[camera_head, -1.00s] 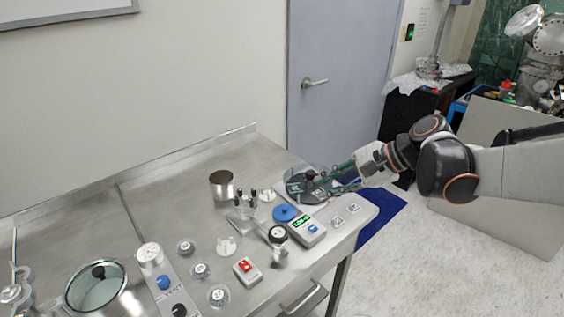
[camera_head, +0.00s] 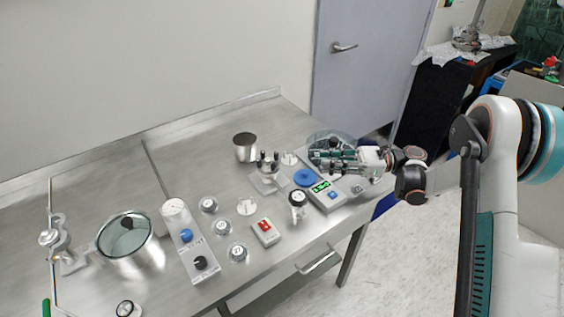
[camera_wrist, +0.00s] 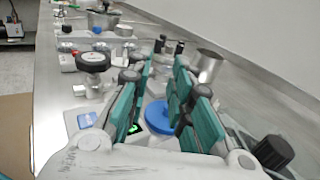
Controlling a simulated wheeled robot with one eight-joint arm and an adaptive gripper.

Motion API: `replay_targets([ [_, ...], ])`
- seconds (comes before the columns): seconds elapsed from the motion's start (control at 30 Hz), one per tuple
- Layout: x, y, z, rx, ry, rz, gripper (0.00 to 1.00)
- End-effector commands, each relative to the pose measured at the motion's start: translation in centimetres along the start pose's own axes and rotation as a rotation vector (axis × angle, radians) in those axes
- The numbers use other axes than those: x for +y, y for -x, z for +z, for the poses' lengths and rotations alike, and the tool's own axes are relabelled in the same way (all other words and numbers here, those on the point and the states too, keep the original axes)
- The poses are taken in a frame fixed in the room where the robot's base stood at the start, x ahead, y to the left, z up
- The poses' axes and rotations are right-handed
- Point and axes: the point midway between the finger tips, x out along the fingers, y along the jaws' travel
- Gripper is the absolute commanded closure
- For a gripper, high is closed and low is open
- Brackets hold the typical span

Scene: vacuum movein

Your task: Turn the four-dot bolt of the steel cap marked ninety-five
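Several small round steel caps stand on the steel bench in the head view: one at the back (camera_head: 209,204), one in the middle (camera_head: 222,227) and one at the front (camera_head: 238,252). Their marks and bolt dots are too small to read, so I cannot tell which is ninety-five. My gripper (camera_head: 335,155) is at the bench's right end, over or beside a dark round dish with a clear rim, well right of these caps. In the wrist view its green-padded fingers (camera_wrist: 165,72) are apart with nothing between them.
A blue disc (camera_head: 307,179), a green-display box (camera_head: 325,193), a black-knobbed valve (camera_head: 297,199) and a steel cup (camera_head: 245,147) stand near my gripper. The back of the bench is clear.

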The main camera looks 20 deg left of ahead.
Motion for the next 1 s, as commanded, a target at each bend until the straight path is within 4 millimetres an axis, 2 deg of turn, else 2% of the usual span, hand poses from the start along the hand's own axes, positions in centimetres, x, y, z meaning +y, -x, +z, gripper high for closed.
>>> replay_targets([
  [0.17, 0.1, -1.6, -0.2, -0.005, -0.004, 0.005, 0.8],
  [0.7, 0.1, -11.4, -0.2, -0.003, -0.003, 0.005, 0.8],
  [1.0, 0.0, -13.7, -0.1, -0.003, -0.002, 0.002, 0.8],
])
